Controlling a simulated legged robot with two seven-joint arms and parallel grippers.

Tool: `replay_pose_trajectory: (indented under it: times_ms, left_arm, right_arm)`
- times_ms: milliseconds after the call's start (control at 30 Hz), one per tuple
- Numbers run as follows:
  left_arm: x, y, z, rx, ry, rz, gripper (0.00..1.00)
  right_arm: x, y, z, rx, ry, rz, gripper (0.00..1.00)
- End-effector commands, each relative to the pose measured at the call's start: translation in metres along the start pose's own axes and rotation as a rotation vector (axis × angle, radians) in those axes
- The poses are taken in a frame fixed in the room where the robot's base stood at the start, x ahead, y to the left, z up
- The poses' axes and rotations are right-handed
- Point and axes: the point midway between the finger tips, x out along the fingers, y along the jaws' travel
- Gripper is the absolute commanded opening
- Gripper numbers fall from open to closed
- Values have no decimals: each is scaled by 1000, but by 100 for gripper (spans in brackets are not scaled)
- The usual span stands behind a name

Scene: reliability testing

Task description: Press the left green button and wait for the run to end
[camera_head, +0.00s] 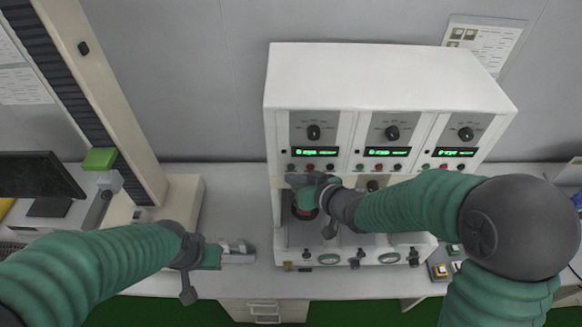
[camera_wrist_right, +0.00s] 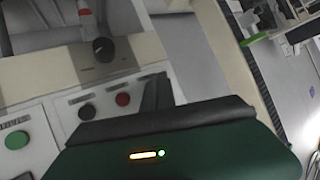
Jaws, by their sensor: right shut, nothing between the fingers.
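The white testing machine (camera_head: 385,80) has three panels, each with a knob, a lit green display and a row of buttons. The left green button (camera_head: 291,167) is at the left end of the left panel's row. My right gripper (camera_head: 296,180) is shut and empty, with its tips at or just below that button; I cannot tell if they touch. In the right wrist view, a dark finger (camera_wrist_right: 156,92) covers the spot beside the red button (camera_wrist_right: 122,99) and black button (camera_wrist_right: 86,111). My left gripper (camera_head: 215,255) is low over the bench, its fingers unclear.
A beige column (camera_head: 105,95) with a green block (camera_head: 99,159) stands on the left. A monitor (camera_head: 40,180) is at the far left. A small box with a yellow button (camera_head: 440,271) sits right of the machine. The middle panel's green button (camera_wrist_right: 17,140) is nearby.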

Motion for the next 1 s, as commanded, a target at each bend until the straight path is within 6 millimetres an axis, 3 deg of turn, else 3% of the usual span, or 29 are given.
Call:
replay_pose_trajectory:
  times_ms: [1000]
  left_arm:
    - [-7,0,-2,0,0,0,0]
  right_arm:
    - [7,6,-7,0,0,0,0]
